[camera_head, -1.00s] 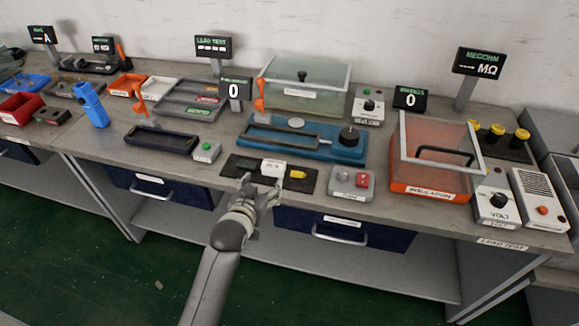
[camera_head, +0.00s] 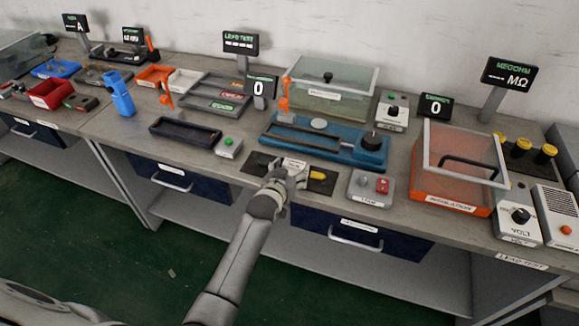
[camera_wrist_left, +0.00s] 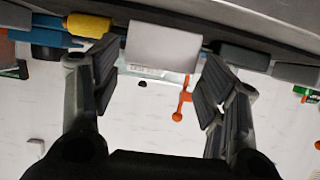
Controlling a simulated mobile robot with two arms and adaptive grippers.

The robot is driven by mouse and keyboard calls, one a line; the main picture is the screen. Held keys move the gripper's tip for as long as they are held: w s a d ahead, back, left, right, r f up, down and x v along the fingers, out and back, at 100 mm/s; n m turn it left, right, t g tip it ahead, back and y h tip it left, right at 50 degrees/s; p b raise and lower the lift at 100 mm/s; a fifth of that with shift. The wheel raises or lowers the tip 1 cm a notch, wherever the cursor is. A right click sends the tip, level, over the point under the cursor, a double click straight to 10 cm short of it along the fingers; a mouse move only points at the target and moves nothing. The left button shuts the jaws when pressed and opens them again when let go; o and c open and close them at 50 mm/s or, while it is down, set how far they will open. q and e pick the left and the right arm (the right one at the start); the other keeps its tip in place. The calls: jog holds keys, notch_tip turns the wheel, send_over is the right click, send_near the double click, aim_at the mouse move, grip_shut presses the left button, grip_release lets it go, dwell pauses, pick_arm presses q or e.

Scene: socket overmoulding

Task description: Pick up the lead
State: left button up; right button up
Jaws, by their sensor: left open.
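A dark mat (camera_head: 257,160) at the bench's front edge bears a pale labelled block (camera_head: 295,164) and a yellow piece (camera_head: 317,175). I cannot make out for sure which part is the lead. My left gripper (camera_head: 285,176) is at the front of this mat and covers part of it. In the left wrist view the open left gripper (camera_wrist_left: 158,78) has its fingers on either side of the white block (camera_wrist_left: 162,46), with visible room beside it. The yellow piece (camera_wrist_left: 88,25) lies left of the block and a grey piece (camera_wrist_left: 243,57) right. My right gripper is not in view.
A blue fixture (camera_head: 376,152) with a black knob stands behind the mat. A small box with a green button (camera_head: 229,147) is left, and a grey box with a red button (camera_head: 368,187) is right. An orange clear-lidded box (camera_head: 450,195) stands further right.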

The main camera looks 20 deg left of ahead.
pick_arm(q)
jog(key=shift+x, duration=1)
jog(key=shift+s, duration=0.1)
jog(key=c, duration=0.7)
jog(key=shift+r, duration=0.1)
